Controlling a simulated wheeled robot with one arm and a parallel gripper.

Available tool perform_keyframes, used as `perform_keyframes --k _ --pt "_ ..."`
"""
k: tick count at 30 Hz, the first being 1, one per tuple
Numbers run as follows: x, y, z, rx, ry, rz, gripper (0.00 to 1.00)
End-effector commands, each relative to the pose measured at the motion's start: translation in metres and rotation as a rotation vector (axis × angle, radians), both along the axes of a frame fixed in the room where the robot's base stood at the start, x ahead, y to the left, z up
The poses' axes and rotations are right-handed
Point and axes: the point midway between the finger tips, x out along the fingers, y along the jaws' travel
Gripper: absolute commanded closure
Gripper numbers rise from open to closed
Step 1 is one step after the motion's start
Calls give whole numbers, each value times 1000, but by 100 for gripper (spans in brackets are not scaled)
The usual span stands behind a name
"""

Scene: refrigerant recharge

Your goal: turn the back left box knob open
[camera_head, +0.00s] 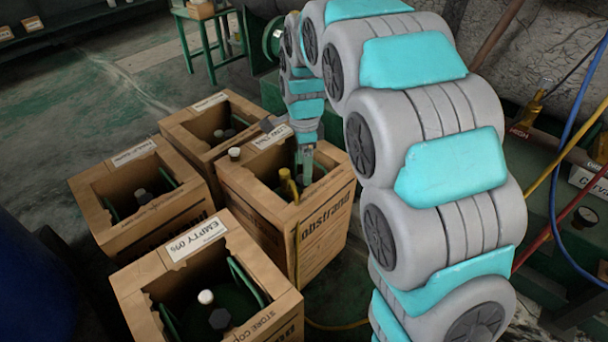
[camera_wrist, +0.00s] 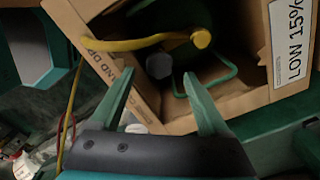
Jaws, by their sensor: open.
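In the head view my gripper (camera_head: 306,172) hangs over the right-hand open cardboard box (camera_head: 325,222), which has a yellow hose fitting (camera_head: 288,184) on its cylinder. In the wrist view this box carries a label (camera_wrist: 289,42) reading LOW 15%. Its grey faceted knob (camera_wrist: 159,66) sits between and beyond my open fingertips (camera_wrist: 157,80), beside the yellow hose end (camera_wrist: 201,38). Nothing is between the fingers. In the head view my gripper and arm hide part of this box's inside. The box behind it (camera_head: 180,130) holds a dark knob (camera_head: 219,134).
A left box (camera_head: 95,205) and a front box (camera_head: 130,290) labelled EMPTY 0% stand close by. Blue, red and yellow hoses hang at the right.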

Motion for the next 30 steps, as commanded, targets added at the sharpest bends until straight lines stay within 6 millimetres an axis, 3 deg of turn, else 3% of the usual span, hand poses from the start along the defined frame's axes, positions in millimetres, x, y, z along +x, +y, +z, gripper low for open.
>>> perform_keyframes --k 6,15,30 --pt "-2 0 -30 -1 5 1 21" --pt "-1 0 -33 0 3 0 22" --pt "-1 0 -33 0 3 0 78"
